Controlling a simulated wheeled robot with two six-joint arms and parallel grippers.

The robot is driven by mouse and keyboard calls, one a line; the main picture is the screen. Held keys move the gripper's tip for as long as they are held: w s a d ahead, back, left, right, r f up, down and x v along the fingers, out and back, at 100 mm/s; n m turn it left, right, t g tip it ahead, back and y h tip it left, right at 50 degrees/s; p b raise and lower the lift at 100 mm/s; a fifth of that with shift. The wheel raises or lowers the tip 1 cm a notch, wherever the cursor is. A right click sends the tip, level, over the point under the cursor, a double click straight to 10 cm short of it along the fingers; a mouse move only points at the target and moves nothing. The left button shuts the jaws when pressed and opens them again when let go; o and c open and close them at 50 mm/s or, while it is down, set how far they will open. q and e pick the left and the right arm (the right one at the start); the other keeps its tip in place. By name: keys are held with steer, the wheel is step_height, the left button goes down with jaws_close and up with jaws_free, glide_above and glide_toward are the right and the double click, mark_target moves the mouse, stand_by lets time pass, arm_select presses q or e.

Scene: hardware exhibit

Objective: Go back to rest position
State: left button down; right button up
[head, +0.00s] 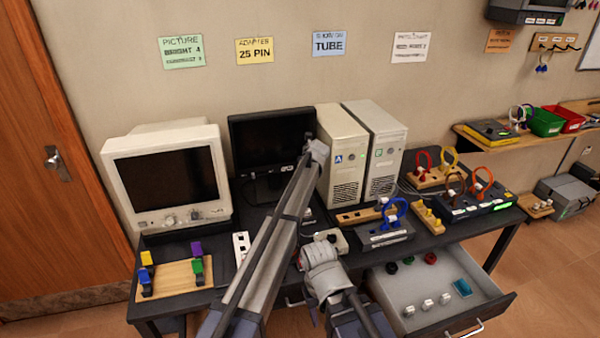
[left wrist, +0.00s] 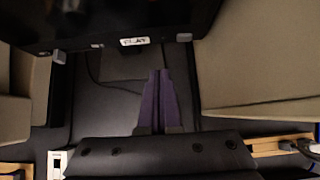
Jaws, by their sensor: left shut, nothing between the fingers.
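My left arm reaches up the middle of the head view, its far end in front of the flat black monitor (head: 268,140). Its gripper is hard to make out there. In the left wrist view my left gripper (left wrist: 157,98) shows its two purple fingers pressed together with nothing between them. They are over the dark tabletop, close to the monitor, whose label (left wrist: 135,41) is just beyond them. My right arm shows low in the middle of the head view as a grey joint. No fingers of my right gripper can be seen.
A beige CRT monitor (head: 168,178) stands left; two computer towers (head: 343,155) stand right. Wooden boards, coloured cable loops and a pegged tray (head: 177,279) fill the table's front. An open drawer (head: 440,300) juts out at the front right. A wall shelf (head: 497,140) is farther right.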

arm_select(q)
steer(key=shift+w+d+r, duration=0.1)
steer(key=shift+w+r, duration=0.05)
steer(key=shift+r, duration=0.05)
steer(key=s+a+f+n+g, duration=0.2)
steer(key=s+a+n, duration=0.55)
steer(key=s, duration=0.65)
steer(key=s+a+f+n+g+h, duration=0.15)
steer(key=s+a+n, duration=0.25)
steer(key=s+n, duration=0.75)
steer(key=s+a+f+n+g, duration=0.25)
steer(key=s+a+n, duration=0.4)
steer(key=s, duration=0.85)
steer(key=s+n+g, duration=0.1)
steer(key=s+n, duration=0.7)
steer(key=s, duration=0.3)
steer(key=s+d+m+g, duration=0.1)
steer(key=s+d+m, duration=0.3)
steer(key=d, duration=0.6)
steer(key=shift+s+d, duration=0.25)
steer(key=shift+s, duration=0.25)
